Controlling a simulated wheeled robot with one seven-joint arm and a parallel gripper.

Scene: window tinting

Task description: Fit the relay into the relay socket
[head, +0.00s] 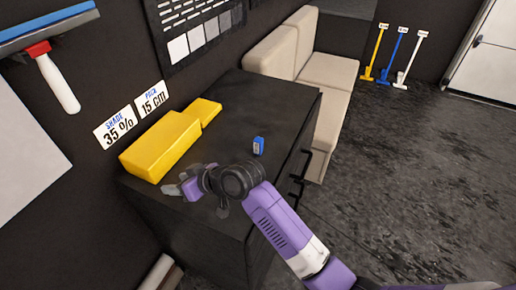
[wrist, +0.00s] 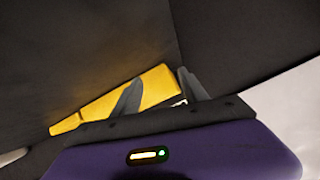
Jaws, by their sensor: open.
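A small blue block with a pale label, which looks like the relay (head: 258,146), stands on the dark cabinet top (head: 262,98), right of the middle. My gripper (head: 172,189) is over the cabinet's left front part, to the left of the blue block and apart from it. In the wrist view my gripper (wrist: 160,90) shows two grey fingers spread apart with nothing held between them. The blue block does not show in the wrist view. I cannot make out a relay socket in either view; my arm covers part of the cabinet top.
A large yellow box (head: 160,146) and a smaller yellow piece (head: 205,111) lie along the wall side of the cabinet. Yellow also shows beyond the fingers in the wrist view. A beige seat (head: 325,78) stands behind the cabinet. The top behind the blue block is clear.

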